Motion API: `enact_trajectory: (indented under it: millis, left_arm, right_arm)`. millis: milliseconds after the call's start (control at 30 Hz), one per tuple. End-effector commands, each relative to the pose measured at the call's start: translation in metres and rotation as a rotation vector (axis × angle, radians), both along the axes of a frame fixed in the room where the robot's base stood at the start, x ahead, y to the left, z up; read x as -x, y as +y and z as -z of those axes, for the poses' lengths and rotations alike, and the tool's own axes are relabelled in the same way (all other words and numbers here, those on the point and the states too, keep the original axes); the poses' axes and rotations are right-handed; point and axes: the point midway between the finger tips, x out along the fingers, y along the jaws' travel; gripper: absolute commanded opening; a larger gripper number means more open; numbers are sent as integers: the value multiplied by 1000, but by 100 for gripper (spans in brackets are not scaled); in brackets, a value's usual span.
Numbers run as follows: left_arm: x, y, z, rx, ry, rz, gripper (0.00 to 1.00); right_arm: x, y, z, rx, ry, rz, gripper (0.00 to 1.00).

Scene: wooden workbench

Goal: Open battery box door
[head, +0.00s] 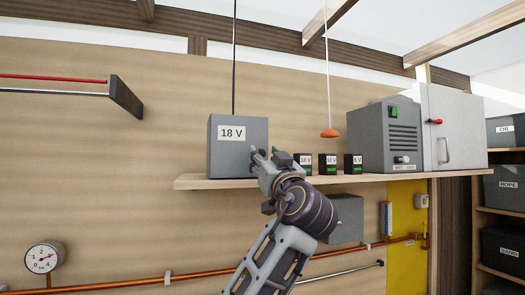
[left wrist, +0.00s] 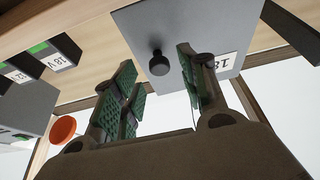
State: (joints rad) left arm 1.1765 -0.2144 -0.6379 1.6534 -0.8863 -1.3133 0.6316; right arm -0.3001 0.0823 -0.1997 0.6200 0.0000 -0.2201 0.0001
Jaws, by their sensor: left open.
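The grey battery box (head: 225,160) with an "18 V" label stands on the wooden shelf, and its front face looks shut. In the left wrist view, the box's front (left wrist: 195,25) fills the upper middle, with a dark round knob (left wrist: 159,64) sticking out beside the label. My left gripper (head: 263,156) is open and empty, in front of the box's lower right part. In the left wrist view, its green-padded fingers (left wrist: 157,80) stand either side of the knob in the picture. I cannot tell whether they touch it. In the head view the gripper hides the knob.
Several small labelled batteries (head: 327,164) stand on the shelf (head: 200,182) right of the box. An orange pull (head: 330,133) hangs above them. A grey machine (head: 385,135) and a white-doored cabinet (head: 455,125) are farther right. A copper pipe (head: 145,284) runs below.

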Motion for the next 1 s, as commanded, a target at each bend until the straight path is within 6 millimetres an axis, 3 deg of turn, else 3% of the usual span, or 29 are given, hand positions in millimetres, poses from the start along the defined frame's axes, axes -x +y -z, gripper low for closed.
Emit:
enact_trajectory:
  millis: [300,700,1000]
  left_arm:
    - [-21,7,-10,-1,0,-1,43]
    - [-23,7,-10,0,0,0,43]
    - [-23,7,-10,0,0,0,4]
  right_arm:
    - [0,3,-11,-3,1,1,40]
    - [0,5,-11,-5,0,2,40]
    - [0,4,-11,-4,0,1,40]
